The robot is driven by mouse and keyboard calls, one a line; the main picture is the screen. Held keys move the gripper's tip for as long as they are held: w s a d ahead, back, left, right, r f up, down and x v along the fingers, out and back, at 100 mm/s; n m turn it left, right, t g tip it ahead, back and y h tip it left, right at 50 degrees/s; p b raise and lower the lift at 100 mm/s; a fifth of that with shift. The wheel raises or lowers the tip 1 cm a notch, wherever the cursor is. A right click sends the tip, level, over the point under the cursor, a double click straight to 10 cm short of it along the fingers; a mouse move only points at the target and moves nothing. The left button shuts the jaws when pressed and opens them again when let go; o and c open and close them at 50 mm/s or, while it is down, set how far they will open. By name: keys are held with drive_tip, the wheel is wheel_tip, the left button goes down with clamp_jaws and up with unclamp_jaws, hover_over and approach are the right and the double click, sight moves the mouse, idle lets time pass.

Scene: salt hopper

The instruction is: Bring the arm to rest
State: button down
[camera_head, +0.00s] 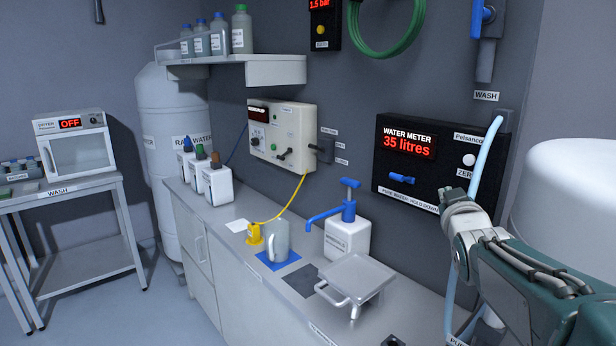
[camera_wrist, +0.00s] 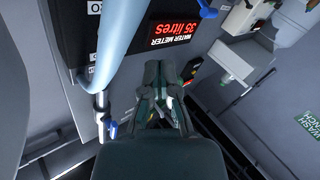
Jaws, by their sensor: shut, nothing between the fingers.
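My arm (camera_head: 515,275) reaches in from the lower right in the head view. Its grey front end is in front of the wall by the water meter (camera_head: 400,182). In the wrist view my gripper (camera_wrist: 163,72) is shut and empty, with its fingers together. The water meter shows upside down beyond the fingers in the wrist view (camera_wrist: 148,40); its display reads 35 litres. A pale blue hose (camera_head: 486,165) runs down close to my arm; it also shows left of the gripper in the wrist view (camera_wrist: 118,45).
A counter (camera_head: 315,318) runs below the meter, bearing a grey jug (camera_head: 278,240), a white pump bottle (camera_head: 347,238) and a metal hinged plate (camera_head: 357,275). A large white tank (camera_head: 570,190) stands at the right. Open floor (camera_head: 150,318) lies at the left.

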drive_tip(key=s+a+f+g+y, duration=0.1)
drive_tip(key=s+a+f+g, duration=0.3)
drive_tip(key=s, duration=0.5)
drive_tip(key=s+a+f+m+g+y, duration=0.1)
drive_tip(key=s+a+f+g, duration=0.3)
drive_tip(key=s+f, duration=0.5)
drive_tip(key=s+a+f+m+g+y, duration=0.1)
drive_tip(key=s+a+f+g, duration=0.3)
drive_tip(key=s, duration=0.6)
wheel_tip(320, 180, down, 2)
drive_tip(key=shift+s+a+f, duration=0.15)
drive_tip(key=shift+s+a, duration=0.15)
drive_tip(key=shift+a, duration=0.3)
